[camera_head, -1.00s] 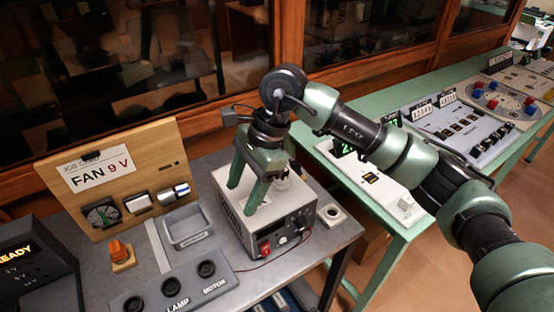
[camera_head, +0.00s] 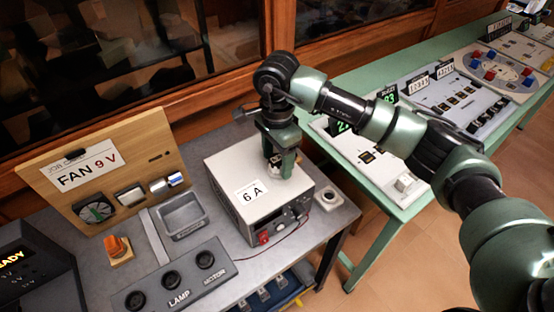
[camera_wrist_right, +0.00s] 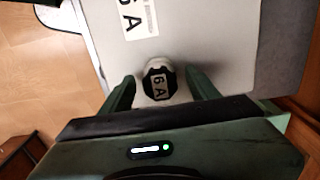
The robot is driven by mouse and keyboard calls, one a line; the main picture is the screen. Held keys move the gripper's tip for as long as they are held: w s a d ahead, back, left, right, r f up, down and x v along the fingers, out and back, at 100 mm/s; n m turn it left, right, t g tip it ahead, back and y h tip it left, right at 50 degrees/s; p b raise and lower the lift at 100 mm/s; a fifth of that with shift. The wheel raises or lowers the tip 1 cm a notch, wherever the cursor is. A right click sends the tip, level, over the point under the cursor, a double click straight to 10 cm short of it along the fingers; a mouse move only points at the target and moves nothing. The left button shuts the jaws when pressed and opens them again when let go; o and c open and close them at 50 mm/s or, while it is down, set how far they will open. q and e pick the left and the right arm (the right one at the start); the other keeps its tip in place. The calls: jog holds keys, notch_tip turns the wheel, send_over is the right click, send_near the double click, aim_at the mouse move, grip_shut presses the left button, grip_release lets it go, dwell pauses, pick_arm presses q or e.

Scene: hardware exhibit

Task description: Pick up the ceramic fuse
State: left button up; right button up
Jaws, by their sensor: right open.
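In the wrist view my right gripper (camera_wrist_right: 160,84) is open, with one green finger on each side of the fuse. I see a gap at the fingers, and contact is not clear. In the head view the right gripper (camera_head: 282,170) points down over the box and mostly hides the fuse. My left gripper is not in view.
A "6 A" label (camera_head: 249,193) is on the box top. A grey tray (camera_head: 182,218), an orange-topped part (camera_head: 117,247) and the lamp and motor panel (camera_head: 178,284) lie to the left. A small socket block (camera_head: 328,198) stands right of the box.

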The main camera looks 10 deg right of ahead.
aim_at(277, 158)
jog(key=c, duration=1.1)
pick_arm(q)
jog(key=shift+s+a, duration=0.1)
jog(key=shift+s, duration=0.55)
pick_arm(e)
grip_shut()
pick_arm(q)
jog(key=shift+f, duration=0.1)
